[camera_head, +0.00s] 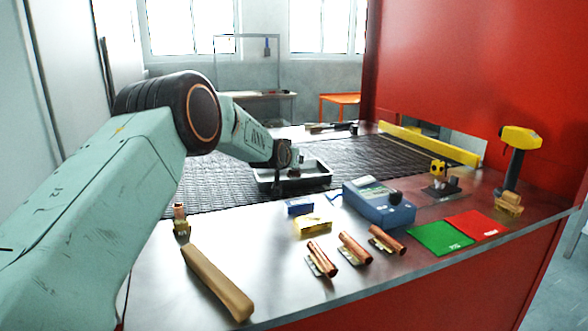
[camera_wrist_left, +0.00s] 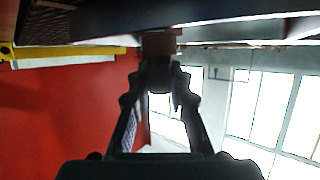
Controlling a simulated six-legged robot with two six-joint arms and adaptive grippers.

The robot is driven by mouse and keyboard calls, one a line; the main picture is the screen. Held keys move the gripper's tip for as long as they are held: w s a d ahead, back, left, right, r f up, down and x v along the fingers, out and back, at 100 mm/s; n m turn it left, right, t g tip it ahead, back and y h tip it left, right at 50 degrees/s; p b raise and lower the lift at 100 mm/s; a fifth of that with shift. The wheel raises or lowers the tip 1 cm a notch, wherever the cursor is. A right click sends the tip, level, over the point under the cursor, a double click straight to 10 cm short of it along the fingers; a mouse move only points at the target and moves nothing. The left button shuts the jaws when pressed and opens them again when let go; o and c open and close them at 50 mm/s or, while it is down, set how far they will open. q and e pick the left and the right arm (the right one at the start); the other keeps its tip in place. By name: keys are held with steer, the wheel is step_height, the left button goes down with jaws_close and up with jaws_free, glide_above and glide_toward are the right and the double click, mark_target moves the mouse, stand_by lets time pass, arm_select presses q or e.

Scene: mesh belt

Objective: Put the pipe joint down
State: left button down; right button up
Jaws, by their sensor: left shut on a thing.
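My left arm reaches from the left over the mesh belt (camera_head: 225,185) in the head view. My left gripper (camera_head: 278,184) is at the near edge of a dark grey tray (camera_head: 318,180) there, small and partly lost against it. In the left wrist view my left gripper (camera_wrist_left: 158,82) has its two fingers closed on a reddish-brown piece, which looks like the pipe joint (camera_wrist_left: 160,42). That piece sits just beside a dark surface at the top of the picture; I cannot tell whether they touch. The held piece is not clear in the head view. My right gripper is not in view.
Three copper pipes (camera_head: 355,248) rest on small holders at the front. A tan handle-like object (camera_head: 217,282) lies front left.

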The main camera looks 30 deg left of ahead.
arm_select(q)
steer(key=shift+f, duration=0.5)
steer(key=shift+w+f, duration=0.2)
steer(key=shift+f, duration=0.05)
steer(key=shift+s+f, duration=0.1)
steer(key=shift+s, duration=0.1)
steer(key=c, duration=1.3)
jaws_free()
steer(key=shift+w+f, duration=0.1)
steer(key=shift+f, duration=0.05)
steer(key=shift+o, duration=0.2)
